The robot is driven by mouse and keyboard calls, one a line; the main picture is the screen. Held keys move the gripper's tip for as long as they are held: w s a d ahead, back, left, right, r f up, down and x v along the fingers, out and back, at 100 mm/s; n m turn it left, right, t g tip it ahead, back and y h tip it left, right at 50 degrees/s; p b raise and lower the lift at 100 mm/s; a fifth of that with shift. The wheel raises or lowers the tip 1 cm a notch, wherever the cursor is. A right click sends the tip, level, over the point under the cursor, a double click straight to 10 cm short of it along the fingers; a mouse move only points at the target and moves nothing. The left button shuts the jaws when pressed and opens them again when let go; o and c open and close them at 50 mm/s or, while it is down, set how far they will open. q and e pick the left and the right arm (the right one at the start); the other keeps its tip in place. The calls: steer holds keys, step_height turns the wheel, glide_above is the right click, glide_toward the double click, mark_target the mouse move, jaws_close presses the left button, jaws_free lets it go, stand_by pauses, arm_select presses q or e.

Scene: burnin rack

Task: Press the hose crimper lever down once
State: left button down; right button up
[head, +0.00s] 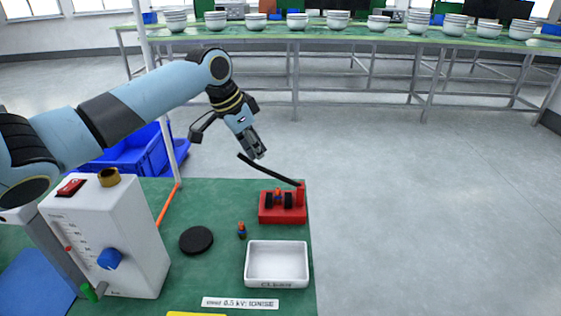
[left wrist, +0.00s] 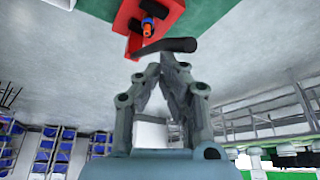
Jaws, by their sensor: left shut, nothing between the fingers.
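The hose crimper (head: 282,207) is a red block at the far right corner of the green table, with dark parts and an orange and blue piece in its middle. Its black lever (head: 268,174) slopes up to the left from a red post. In the left wrist view the crimper (left wrist: 128,18) is at the top and the lever (left wrist: 168,46) lies just beyond my fingertips. My left gripper (head: 258,155) is shut and empty, pointing down close to the lever's free end. I cannot tell whether it touches the lever. My right gripper is not in view.
A white tray (head: 277,285), a small orange and blue fitting (head: 241,230) and a black disc (head: 197,240) are on the green table (head: 205,200). A white box with a blue knob (head: 118,240) stands at the left. A white pole (head: 160,100) rises behind the table.

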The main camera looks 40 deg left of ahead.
mark_target(248, 159)
arm_select(q)
steer(key=shift+s+a+f, duration=0.15)
steer(key=shift+f, duration=0.1)
steer(key=shift+s+a+f, duration=0.25)
steer(key=shift+a+f, duration=0.05)
steer(key=shift+f, duration=0.25)
steer(key=shift+s+a+f, duration=0.2)
steer(key=shift+a+f, duration=0.05)
steer(key=shift+f, duration=0.25)
steer(key=shift+f+b, duration=0.1)
steer(key=shift+b, duration=0.2)
steer(key=shift+s+a+f+b, duration=0.15)
steer(key=shift+a+f+b, duration=0.05)
steer(key=shift+f, duration=0.4)
steer(key=shift+s+a+f+b, duration=0.15)
steer(key=shift+f+b, duration=0.05)
steer(key=shift+f, duration=0.35)
